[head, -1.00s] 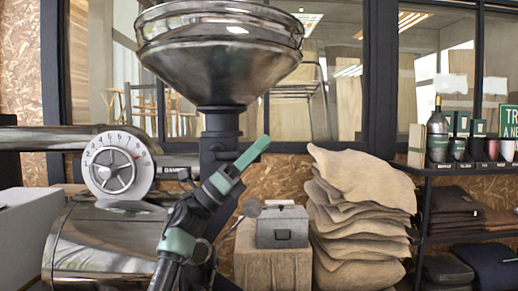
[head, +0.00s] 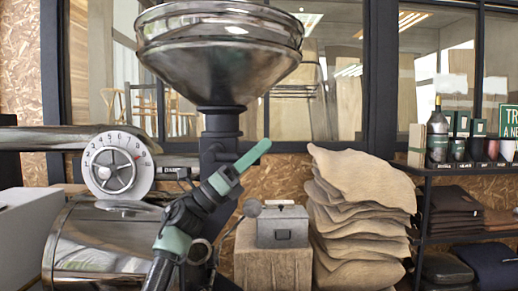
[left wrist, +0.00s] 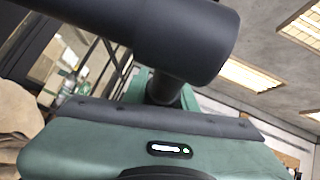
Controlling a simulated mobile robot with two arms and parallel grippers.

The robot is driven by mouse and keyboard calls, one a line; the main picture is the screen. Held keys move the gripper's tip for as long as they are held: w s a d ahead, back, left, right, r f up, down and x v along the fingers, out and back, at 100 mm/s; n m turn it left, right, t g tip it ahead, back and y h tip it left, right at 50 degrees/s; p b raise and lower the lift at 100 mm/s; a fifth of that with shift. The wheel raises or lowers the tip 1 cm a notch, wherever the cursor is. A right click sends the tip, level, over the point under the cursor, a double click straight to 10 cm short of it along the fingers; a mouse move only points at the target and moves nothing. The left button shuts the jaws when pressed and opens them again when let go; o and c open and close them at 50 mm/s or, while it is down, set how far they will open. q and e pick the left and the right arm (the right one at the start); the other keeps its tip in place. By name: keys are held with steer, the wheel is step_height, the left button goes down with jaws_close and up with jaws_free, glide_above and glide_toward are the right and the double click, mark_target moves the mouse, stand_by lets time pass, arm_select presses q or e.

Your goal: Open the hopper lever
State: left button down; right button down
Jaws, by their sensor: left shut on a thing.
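The metal hopper (head: 220,50) is a wide steel funnel at the top of the head view, on a dark neck pipe (head: 221,124). My left gripper (head: 256,151), with a green finger pointing up and right, is shut in front of this pipe's lower part. The hopper lever cannot be made out clearly; the gripper and wrist cover that area. In the left wrist view a thick dark cylinder (left wrist: 170,35) crosses close above the green gripper body; I cannot tell whether it is pipe or lever. My right gripper is not in view.
The roaster drum (head: 105,245) and white numbered dial (head: 117,166) stand left of my arm. A grey metal box (head: 282,228), stacked sacks (head: 355,215) and a shelf (head: 470,169) stand further right.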

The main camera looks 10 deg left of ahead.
arm_select(q)
step_height(320, 180, down, 3)
steer(key=shift+a+r+m+g+y+p, duration=0.1)
steer(key=shift+m+g+y+p, duration=0.2)
steer(key=shift+g+y, duration=0.25)
steer(key=shift+a+r+m+g+y+p, duration=0.1)
steer(key=shift+m+g+y+p, duration=0.2)
steer(key=shift+g+y, duration=0.25)
steer(key=s+a+f+m+g+y+p, duration=0.1)
steer(key=a+f+g+y+p, duration=0.2)
steer(key=f+y+p, duration=0.3)
steer(key=shift+a+f+m+g+y, duration=0.3)
steer(key=shift+f+m+g+y, duration=0.15)
steer(key=shift+f+y, duration=0.2)
steer(key=shift+f, duration=0.15)
steer(key=c, duration=1.1)
jaws_free()
steer(key=shift+s+a, duration=0.1)
